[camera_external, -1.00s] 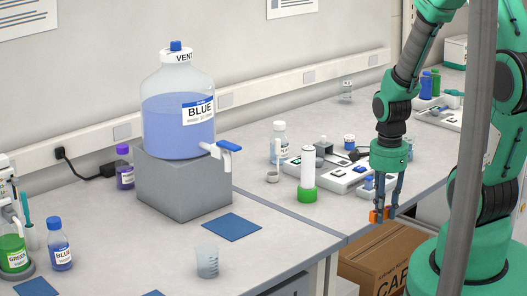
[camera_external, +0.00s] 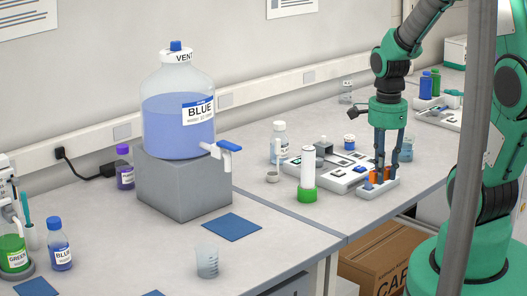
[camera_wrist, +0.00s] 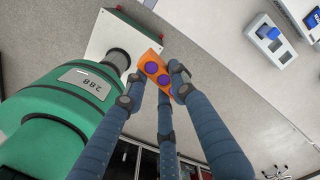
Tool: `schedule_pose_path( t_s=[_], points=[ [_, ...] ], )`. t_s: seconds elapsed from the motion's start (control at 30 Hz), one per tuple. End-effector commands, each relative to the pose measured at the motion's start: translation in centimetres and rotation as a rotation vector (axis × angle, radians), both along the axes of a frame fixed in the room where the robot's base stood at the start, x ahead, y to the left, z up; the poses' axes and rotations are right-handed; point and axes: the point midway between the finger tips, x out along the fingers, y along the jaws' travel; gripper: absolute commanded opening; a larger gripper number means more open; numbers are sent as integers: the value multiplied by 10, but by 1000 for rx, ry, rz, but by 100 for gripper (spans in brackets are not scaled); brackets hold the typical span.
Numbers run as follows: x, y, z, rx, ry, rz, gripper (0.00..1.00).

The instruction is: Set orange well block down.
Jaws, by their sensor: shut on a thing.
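My gripper (camera_external: 386,172) is shut on the orange well block (camera_external: 376,176), with its fingers pointing down. In the wrist view the orange block (camera_wrist: 154,71), with two round purple wells, sits between the fingertips (camera_wrist: 157,86). In the external view the block overlaps a small white tray (camera_external: 374,191) at the table's front edge. I cannot tell there whether it touches the tray. The wrist view shows a small white tray (camera_wrist: 258,27) with a blue block (camera_wrist: 269,32) on it, apart from the orange block.
White trays with dark inserts (camera_external: 335,174) stand left of my gripper. A large blue carboy (camera_external: 165,125) rests on a grey block (camera_external: 170,195).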

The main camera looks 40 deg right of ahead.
Motion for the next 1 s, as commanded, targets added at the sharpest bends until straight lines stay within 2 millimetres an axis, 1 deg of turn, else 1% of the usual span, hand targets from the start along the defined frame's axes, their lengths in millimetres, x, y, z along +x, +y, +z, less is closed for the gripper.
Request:
schedule_pose_path(
  t_s=[0.27,0.37,0.7,1.0],
  points=[
    [27,-7,12,0,0,-6,1],
    [42,-10,18,0,-1,-9,1],
    [109,-26,41,0,-1,-24,1],
    [169,-37,55,0,-1,-37,1]
  ],
)
